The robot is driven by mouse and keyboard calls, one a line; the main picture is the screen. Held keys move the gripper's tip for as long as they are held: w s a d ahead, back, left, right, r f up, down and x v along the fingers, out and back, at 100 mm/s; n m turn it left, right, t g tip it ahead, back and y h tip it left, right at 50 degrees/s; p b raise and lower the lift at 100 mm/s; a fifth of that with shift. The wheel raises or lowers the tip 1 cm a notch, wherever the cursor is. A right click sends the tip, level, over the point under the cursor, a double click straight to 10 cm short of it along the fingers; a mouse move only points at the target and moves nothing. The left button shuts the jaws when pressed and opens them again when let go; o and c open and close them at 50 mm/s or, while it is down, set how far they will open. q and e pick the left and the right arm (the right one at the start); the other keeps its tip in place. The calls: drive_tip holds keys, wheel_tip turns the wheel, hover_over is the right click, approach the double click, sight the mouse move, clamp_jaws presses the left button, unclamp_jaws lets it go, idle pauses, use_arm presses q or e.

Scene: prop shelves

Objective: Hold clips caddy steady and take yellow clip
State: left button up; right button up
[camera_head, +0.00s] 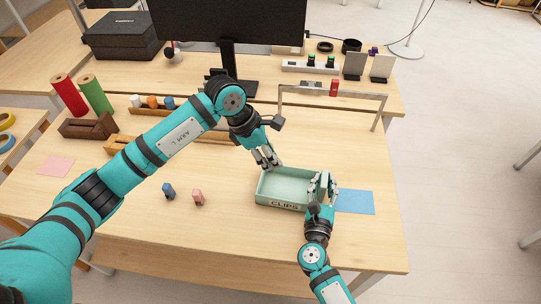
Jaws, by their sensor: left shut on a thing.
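The clips caddy (284,206) is a pale green open tray with a "CLIPS" label on its front, standing near the right end of the table. My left gripper (270,164) is at its back left corner, shut on the caddy's wall. My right gripper (321,190) is over the right end of the caddy with its fingers pointing away from the front edge. Its fingers overlap a pale green upright part there, so I cannot tell whether it is open or shut. I cannot make out a yellow clip; the caddy's right end is partly hidden.
A blue block (168,191) and a pink block (198,197) stand left of the caddy. A blue sheet (356,202) lies to its right. A grey bar frame (345,92) stands behind. A pink sheet (57,166) lies far left. The front of the table is clear.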

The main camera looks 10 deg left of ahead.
drive_tip(key=o, duration=0.5)
drive_tip(key=shift+c, duration=0.2)
drive_tip(key=s, duration=0.8)
drive_tip(key=s+a, duration=0.1)
drive_tip(key=s, duration=0.3)
